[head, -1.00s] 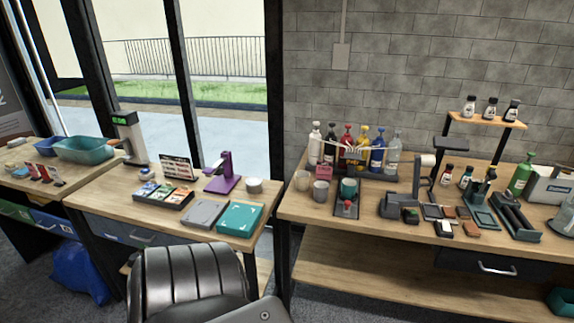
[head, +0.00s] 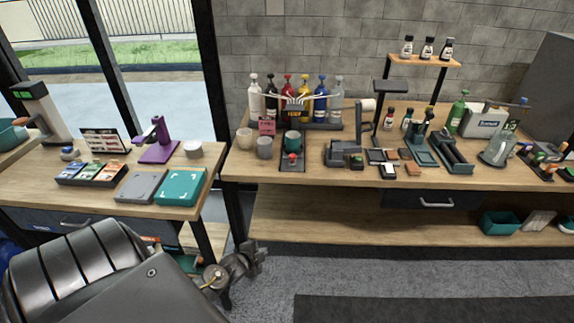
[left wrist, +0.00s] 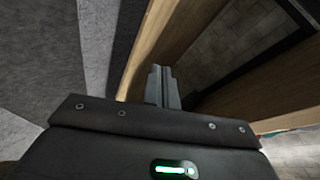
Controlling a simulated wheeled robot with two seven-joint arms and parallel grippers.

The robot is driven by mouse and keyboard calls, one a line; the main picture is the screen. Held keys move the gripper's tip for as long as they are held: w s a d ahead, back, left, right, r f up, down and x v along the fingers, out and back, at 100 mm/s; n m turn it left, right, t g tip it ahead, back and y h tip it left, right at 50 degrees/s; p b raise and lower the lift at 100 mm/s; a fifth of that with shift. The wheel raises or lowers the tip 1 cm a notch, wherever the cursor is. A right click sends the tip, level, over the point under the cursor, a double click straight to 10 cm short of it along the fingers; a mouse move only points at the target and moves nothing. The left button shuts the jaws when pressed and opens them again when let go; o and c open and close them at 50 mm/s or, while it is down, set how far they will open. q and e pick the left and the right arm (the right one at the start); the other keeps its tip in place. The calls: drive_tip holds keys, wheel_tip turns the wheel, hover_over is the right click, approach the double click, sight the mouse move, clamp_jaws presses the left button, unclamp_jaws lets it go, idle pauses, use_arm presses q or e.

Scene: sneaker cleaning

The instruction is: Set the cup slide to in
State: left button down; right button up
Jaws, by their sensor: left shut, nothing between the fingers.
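The cup slide is a dark narrow plate (head: 291,166) near the front edge of the right-hand bench in the head view. A teal cup (head: 292,139) stands at its back, with a red knob (head: 292,157) in front of the cup. My left gripper (head: 258,254) is below and left of the slide, in front of the bench and lower than its top. Its fingers (left wrist: 163,86) are shut and empty in the left wrist view, apart from the slide. My right gripper is not in view.
Pale cups (head: 264,147) stand left of the slide, and a dark grey machine (head: 343,153) stands right of it. A rack of bottles (head: 321,103) is behind. The left table (head: 100,200) and the bench's lower shelf (head: 330,217) are near my left arm.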

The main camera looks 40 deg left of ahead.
use_arm(q)
drive_tip(key=w+a+r+m+t, duration=0.2)
drive_tip(key=w+r, duration=0.1)
drive_tip(key=r, duration=0.5)
drive_tip(key=w+a+r+m+t, duration=0.15)
drive_tip(key=w+r, duration=0.25)
drive_tip(key=r, duration=0.4)
drive_tip(key=m+t, duration=0.2)
drive_tip(key=m, duration=0.1)
approach(291, 158)
drive_tip(key=shift+y, duration=0.3)
drive_tip(key=x, duration=0.3)
drive_tip(key=p+x, duration=0.1)
drive_tip(key=x, duration=0.3)
drive_tip(key=shift+d, duration=0.2)
drive_tip(key=w+a+b, duration=0.2)
drive_tip(key=w+b, duration=0.1)
drive_tip(key=shift+w+a+f, duration=0.1)
drive_tip(key=shift+a+f, duration=0.1)
drive_tip(key=shift+a, duration=0.05)
drive_tip(key=shift+w+a, duration=0.1)
drive_tip(key=shift+w, duration=0.1)
drive_tip(key=shift+r, duration=0.2)
drive_tip(key=shift+s, duration=0.1)
